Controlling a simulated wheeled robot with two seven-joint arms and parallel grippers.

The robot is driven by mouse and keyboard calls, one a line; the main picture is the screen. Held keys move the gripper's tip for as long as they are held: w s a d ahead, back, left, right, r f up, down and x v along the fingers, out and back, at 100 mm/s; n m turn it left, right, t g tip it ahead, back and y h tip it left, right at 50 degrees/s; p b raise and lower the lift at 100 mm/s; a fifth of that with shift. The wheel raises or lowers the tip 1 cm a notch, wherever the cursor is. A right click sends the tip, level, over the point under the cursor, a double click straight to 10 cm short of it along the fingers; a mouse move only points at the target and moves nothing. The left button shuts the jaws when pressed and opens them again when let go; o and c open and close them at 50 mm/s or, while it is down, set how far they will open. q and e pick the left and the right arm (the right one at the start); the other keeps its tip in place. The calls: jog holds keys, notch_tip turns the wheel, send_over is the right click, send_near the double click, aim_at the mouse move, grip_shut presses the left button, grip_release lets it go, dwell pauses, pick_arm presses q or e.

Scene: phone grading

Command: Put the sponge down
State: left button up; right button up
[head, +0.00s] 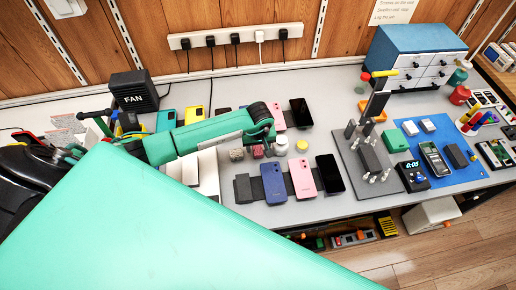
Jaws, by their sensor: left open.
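My left arm comes in from the left, and my left gripper (267,141) points down over the middle of the workbench, open. Its fingertips are small and partly hidden by the wrist. Close to it stand several small items: a round tan-grey one (236,154), a reddish one (258,151), a white round one (281,146) and a small yellow-topped jar (302,146). I cannot tell for certain which of the small things is the sponge; it may be hidden by the gripper. My right gripper is not in view.
A blue phone (273,183), a pink phone (302,177) and a black phone (330,174) lie in front of the gripper. A grey fixture plate (350,163) and a blue mat (460,172) are to the right. My teal arm link hides the lower left.

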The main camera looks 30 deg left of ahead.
aim_at(259, 154)
pick_arm(q)
notch_tip(259, 154, up, 10)
jog(key=s+b, duration=0.1)
jog(key=b, duration=0.1)
jog(key=shift+d, duration=0.4)
jog(key=shift+s, duration=0.1)
